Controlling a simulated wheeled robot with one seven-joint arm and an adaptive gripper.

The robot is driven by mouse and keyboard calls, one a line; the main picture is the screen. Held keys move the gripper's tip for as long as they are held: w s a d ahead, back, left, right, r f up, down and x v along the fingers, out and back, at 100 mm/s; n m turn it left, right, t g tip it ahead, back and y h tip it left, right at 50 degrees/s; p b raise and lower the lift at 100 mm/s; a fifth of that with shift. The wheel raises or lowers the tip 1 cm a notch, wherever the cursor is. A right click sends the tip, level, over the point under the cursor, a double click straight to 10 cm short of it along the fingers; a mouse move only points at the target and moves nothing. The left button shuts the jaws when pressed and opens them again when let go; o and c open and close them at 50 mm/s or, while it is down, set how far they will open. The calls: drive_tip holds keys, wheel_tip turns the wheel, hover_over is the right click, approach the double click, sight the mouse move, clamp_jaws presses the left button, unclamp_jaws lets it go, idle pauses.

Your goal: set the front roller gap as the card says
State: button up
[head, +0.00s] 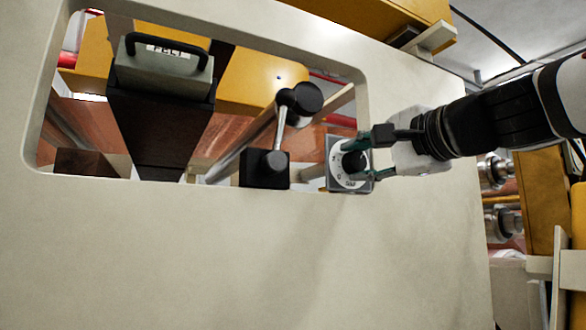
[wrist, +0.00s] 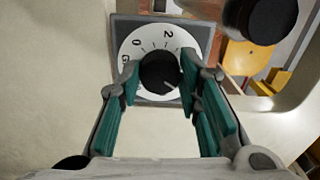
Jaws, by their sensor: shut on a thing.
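A round white dial (wrist: 150,36) with dark marks sits on a square grey plate in the wrist view; I can read 0 and 2 on it. A black knob (wrist: 158,68) stands at its centre, with a pale line toward its lower right. In the head view the dial's grey plate (head: 347,187) is at the lower right edge of the panel window. My gripper (head: 362,158) is shut on the knob, with a teal finger on each side. The fingers hide part of the dial's scale. I see no readable card in either view.
A cream panel (head: 300,260) with a large window fills the head view. Left of the dial, a lever with a black round end (head: 306,98) stands on a black block (head: 265,168). A grey handled box marked FELT (head: 160,75) is farther left.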

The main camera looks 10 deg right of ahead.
drive_tip(key=shift+m+p, duration=0.75)
drive_tip(key=shift+m, duration=1.25)
drive_tip(key=o, duration=1.1)
drive_tip(key=shift+o, duration=0.2)
drive_tip(key=v, duration=1.2)
